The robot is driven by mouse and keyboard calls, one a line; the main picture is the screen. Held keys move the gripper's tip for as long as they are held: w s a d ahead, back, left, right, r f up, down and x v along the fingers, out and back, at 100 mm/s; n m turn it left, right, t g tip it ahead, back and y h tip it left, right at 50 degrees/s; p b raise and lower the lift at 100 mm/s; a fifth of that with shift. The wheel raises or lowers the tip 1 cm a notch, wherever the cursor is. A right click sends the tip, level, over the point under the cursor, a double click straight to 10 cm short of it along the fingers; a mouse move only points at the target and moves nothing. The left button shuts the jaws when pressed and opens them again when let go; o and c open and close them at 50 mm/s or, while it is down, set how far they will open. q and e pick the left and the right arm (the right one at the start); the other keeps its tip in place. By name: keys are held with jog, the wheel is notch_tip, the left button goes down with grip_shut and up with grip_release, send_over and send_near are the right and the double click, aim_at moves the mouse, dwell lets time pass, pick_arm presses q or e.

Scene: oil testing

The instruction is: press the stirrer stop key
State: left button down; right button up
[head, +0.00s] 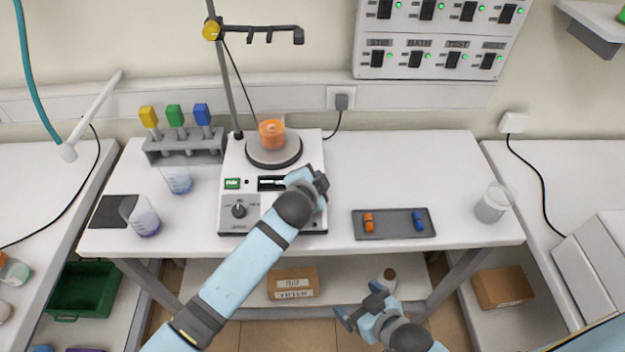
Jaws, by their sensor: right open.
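The stirrer (232,216) is a white hotplate unit on the bench. Its round grey plate (262,162) carries a small beaker of orange liquid (271,132). Its front panel shows a small green display (232,183), a dark slot-like strip (268,184) and a black knob (239,208). My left gripper (319,181) is over the right side of this panel, and its forearm hides the lower right part. I cannot make out a stop key. Whether the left gripper touches the panel is unclear. My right gripper (360,305) is open and empty, low in front of the bench.
A grey tray (394,236) with an orange and a blue piece lies to the right, near a glass beaker (492,203). A wall switch panel (440,42) hangs above. The bench's back right is clear.

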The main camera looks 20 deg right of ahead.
pick_arm(q)
jog(key=shift+s+a+r+p, duration=0.1)
jog(key=shift+s+r+p, duration=0.2)
jog(key=shift+r+p, duration=0.6)
jog(key=shift+f, duration=0.15)
jog(key=r+p, duration=0.1)
jog(key=s+r+p, duration=0.1)
jog(key=r+p, duration=0.2)
jog(key=p, duration=0.1)
jog(key=shift+s+a+r, duration=0.25)
jog(key=shift+s+r, duration=0.05)
jog(key=shift+r, duration=0.05)
dwell(0.4)
